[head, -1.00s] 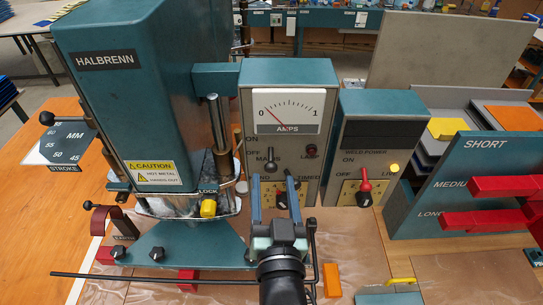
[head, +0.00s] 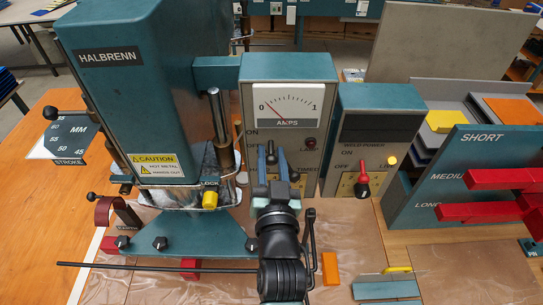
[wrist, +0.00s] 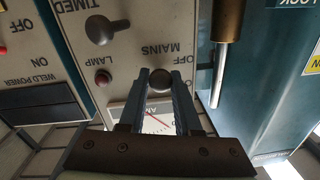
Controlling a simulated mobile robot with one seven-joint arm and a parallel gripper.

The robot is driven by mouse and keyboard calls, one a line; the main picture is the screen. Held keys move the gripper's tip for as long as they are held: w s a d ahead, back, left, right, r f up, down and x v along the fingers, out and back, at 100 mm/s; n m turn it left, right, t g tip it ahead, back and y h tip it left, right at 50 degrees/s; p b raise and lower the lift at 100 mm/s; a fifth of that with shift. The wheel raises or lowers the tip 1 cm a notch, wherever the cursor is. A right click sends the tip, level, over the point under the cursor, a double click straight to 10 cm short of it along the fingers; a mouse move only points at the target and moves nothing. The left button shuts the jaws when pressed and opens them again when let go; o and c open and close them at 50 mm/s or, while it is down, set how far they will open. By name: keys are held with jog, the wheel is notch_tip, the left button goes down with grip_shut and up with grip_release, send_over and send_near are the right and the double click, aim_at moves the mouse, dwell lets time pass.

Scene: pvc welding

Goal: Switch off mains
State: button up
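The mains switch is a lever with a dark round knob (wrist: 160,80) on the front of the grey meter panel (head: 247,172). The wrist view shows it upside down, beside the MAINS, OFF and partly covered ON labels. My gripper (wrist: 162,78) has its two blue fingers apart, one on each side of the knob near their tips. I cannot tell whether either finger touches it. The lever's exact position is hard to tell.
Above the switch is the amps meter (head: 288,105), with a dark red lamp (head: 310,143) to the right. A timed-switch knob (head: 294,177) sits just below. The weld power box (head: 378,120) with a red-handled switch (head: 363,180) is right. The teal press (head: 140,90) stands close left.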

grip_shut()
jog(key=shift+f+b, duration=0.1)
jog(key=shift+b, duration=0.2)
jog(key=f+t+b, duration=0.1)
jog(key=b, duration=0.3)
jog(key=shift+b, duration=0.35)
jog(key=shift+w+b, duration=0.1)
jog(key=shift+b, duration=1.05)
jog(key=shift+t+b, duration=0.3)
jog(key=shift+b, duration=0.1)
jog(key=shift+r, duration=0.25)
